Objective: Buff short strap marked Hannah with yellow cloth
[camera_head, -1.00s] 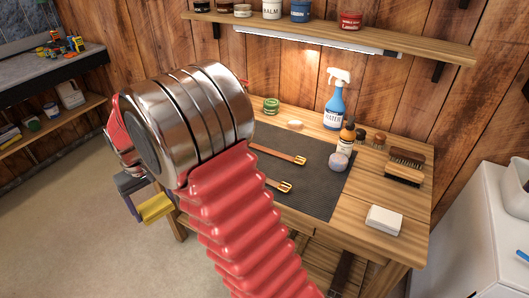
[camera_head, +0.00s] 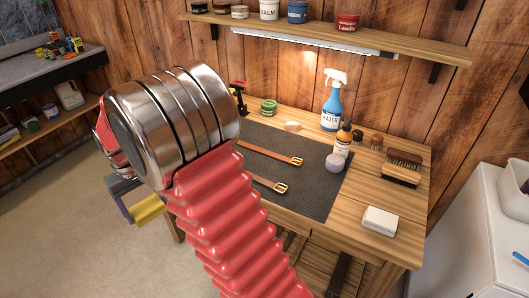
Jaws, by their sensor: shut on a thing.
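Two brown straps with brass buckles lie on the dark ribbed mat (camera_head: 318,190) on the wooden bench. The upper strap (camera_head: 268,152) shows more of its length than the lower strap (camera_head: 262,182). My arm covers their left parts, so I cannot tell which is shorter, and no name can be read. My gripper (camera_head: 132,207) is low at the left, off the bench's left front side, partly hidden behind my arm. It is shut on a yellow cloth (camera_head: 149,209), well away from the straps.
A blue spray bottle (camera_head: 331,105), a dropper bottle (camera_head: 343,137), a round lilac-grey item (camera_head: 336,162), a green tin (camera_head: 268,107) and brushes (camera_head: 403,166) stand around the mat. A white block (camera_head: 379,221) lies at front right. A lit shelf (camera_head: 400,45) hangs above.

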